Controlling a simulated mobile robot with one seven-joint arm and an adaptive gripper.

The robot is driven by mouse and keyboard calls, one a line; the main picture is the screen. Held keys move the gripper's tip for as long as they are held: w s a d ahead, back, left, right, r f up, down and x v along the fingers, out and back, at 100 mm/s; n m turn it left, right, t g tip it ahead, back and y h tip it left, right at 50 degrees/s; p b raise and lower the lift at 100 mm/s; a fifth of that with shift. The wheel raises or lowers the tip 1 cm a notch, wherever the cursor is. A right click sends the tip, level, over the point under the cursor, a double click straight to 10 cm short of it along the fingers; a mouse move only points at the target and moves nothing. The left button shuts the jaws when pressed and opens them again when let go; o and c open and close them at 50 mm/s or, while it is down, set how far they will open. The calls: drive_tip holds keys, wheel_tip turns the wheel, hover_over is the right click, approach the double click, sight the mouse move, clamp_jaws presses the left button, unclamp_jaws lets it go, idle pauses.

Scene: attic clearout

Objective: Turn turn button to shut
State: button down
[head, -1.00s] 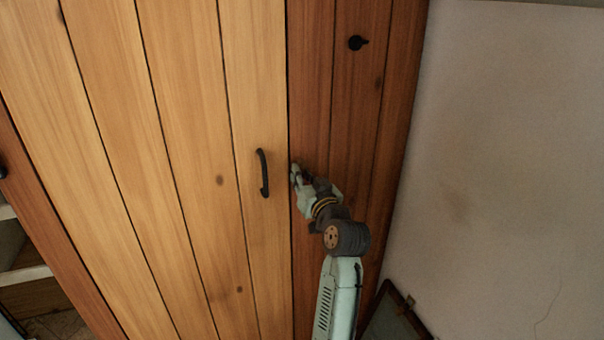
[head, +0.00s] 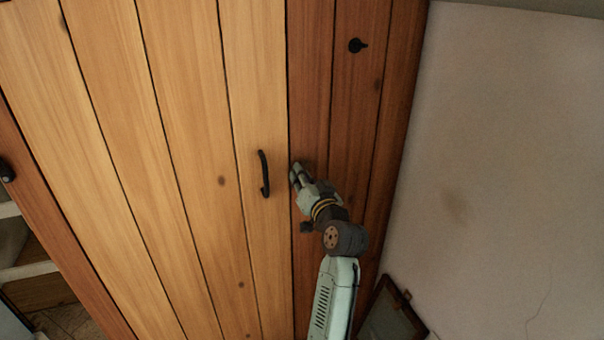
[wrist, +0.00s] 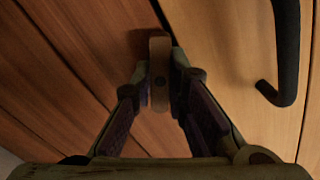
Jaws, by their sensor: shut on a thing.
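The turn button (wrist: 159,72) is a small wooden block with a dark pivot spot, seen in the wrist view beside the seam between the dark frame boards and the light door. My gripper (wrist: 160,78) is shut on it, one finger on each side. The block points roughly along the seam and does not clearly lie across the door. In the head view my gripper (head: 297,174) is at the dark boards just right of the seam and hides the button. The light plank door (head: 190,120) sits closed against the seam, its black handle (head: 263,174) left of my gripper.
The handle also shows close by in the wrist view (wrist: 287,60). Shelves (head: 30,270) show at the lower left.

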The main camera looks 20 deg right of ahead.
idle(0.4)
drive_tip(key=shift+m+p, duration=1.3)
drive_tip(key=shift+m, duration=0.1)
drive_tip(key=shift+r, duration=0.1)
drive_tip(key=m+p, duration=0.2)
drive_tip(key=m, duration=0.1)
drive_tip(key=shift+p, duration=0.35)
